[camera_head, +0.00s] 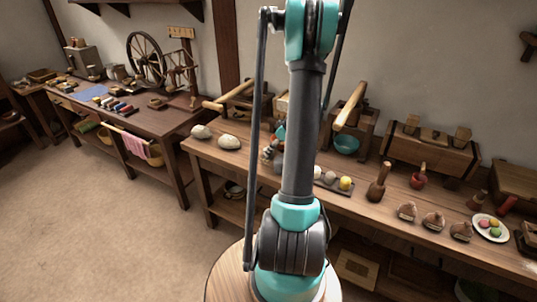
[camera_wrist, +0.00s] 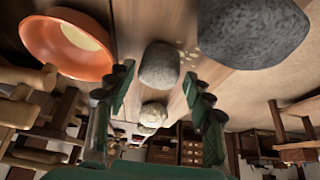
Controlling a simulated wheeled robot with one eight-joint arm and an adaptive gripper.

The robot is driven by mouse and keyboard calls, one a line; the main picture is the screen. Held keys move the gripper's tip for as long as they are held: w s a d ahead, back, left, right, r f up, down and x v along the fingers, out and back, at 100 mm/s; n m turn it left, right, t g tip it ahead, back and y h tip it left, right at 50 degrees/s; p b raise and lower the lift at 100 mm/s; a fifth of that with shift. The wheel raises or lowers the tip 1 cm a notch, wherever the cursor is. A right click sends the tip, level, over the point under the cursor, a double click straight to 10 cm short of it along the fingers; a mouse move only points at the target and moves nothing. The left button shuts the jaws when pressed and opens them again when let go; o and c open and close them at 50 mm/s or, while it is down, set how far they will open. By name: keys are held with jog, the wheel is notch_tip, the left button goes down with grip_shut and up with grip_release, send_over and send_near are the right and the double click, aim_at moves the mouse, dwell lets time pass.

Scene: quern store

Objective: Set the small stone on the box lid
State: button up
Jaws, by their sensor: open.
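A small grey stone (camera_head: 279,168) is mostly hidden by my arm in the head view. In the wrist view a rounded grey stone (camera_wrist: 160,66) lies on the wooden bench, in the gap between my fingertips. My gripper (camera_wrist: 158,76) is open, with one green finger on each side of that stone; I see no clear contact. In the head view my gripper (camera_head: 269,153) is low over the bench, partly behind my arm. A wooden box (camera_head: 428,155) with a lid stands at the back of the bench, with small wooden items on top; I cannot tell whether its lid is the one named.
A large dark stone (camera_wrist: 250,30) and an orange bowl (camera_wrist: 66,44) flank the grey stone. A paler stone (camera_wrist: 153,114) lies beyond it. Two pale stones (camera_head: 229,142) lie at the bench's left end. A tray (camera_head: 320,182) and plate (camera_head: 474,229) stand rightward.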

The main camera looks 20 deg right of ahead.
jog(key=shift+x, duration=1.2)
jog(key=shift+c, duration=0.3)
jog(key=c, duration=1.1)
jog(key=shift+r, duration=0.15)
